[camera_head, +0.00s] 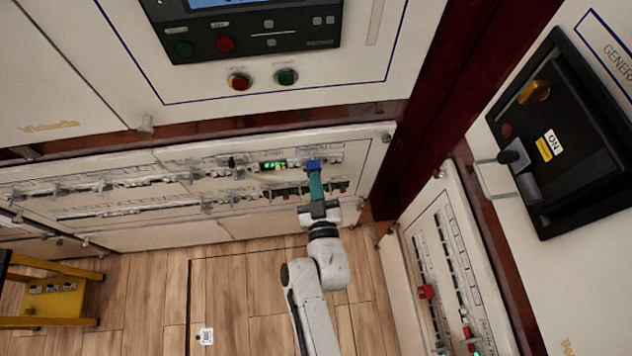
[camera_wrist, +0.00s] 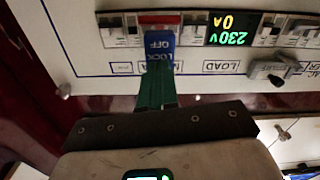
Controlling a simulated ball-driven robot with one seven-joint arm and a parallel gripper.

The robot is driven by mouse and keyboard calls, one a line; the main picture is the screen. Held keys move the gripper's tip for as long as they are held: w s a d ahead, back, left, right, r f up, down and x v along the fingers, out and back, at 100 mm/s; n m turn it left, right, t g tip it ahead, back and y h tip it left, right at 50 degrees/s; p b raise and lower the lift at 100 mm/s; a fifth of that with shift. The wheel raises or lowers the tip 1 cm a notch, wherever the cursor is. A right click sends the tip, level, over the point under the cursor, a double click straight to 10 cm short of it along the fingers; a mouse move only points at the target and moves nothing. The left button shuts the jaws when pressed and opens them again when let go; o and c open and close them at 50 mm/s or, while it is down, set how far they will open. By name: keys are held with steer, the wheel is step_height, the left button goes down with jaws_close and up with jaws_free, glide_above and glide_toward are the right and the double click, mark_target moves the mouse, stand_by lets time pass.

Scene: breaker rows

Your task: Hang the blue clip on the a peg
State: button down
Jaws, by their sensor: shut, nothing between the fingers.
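The blue clip (camera_wrist: 160,44), marked LOCK OFF, sits at a breaker in the upper row of the white panel (camera_wrist: 96,60), just below a red part (camera_wrist: 158,19). In the head view the clip (camera_head: 314,165) shows as a small blue block at the end of my gripper (camera_head: 317,182). My gripper's green fingers (camera_wrist: 157,75) are shut and empty, with their tips right at the clip's lower edge; I cannot tell whether they touch it. The panel lettering behind the fingers is partly hidden. I cannot make out a peg marked a.
A lit green display (camera_wrist: 231,30) is right of the clip, with a grey switch knob (camera_wrist: 272,70) below it. A dark red post (camera_head: 408,140) stands to the right. A black switch box (camera_head: 560,135) is farther right, and a yellow stool (camera_head: 55,300) stands at left.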

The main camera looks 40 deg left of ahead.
steer(key=shift+w+a, duration=0.2)
steer(key=shift+d, duration=0.1)
steer(key=p+v, duration=0.1)
steer(key=v, duration=1.2)
stand_by(0.4)
steer(key=shift+s+d, duration=0.15)
stand_by(0.4)
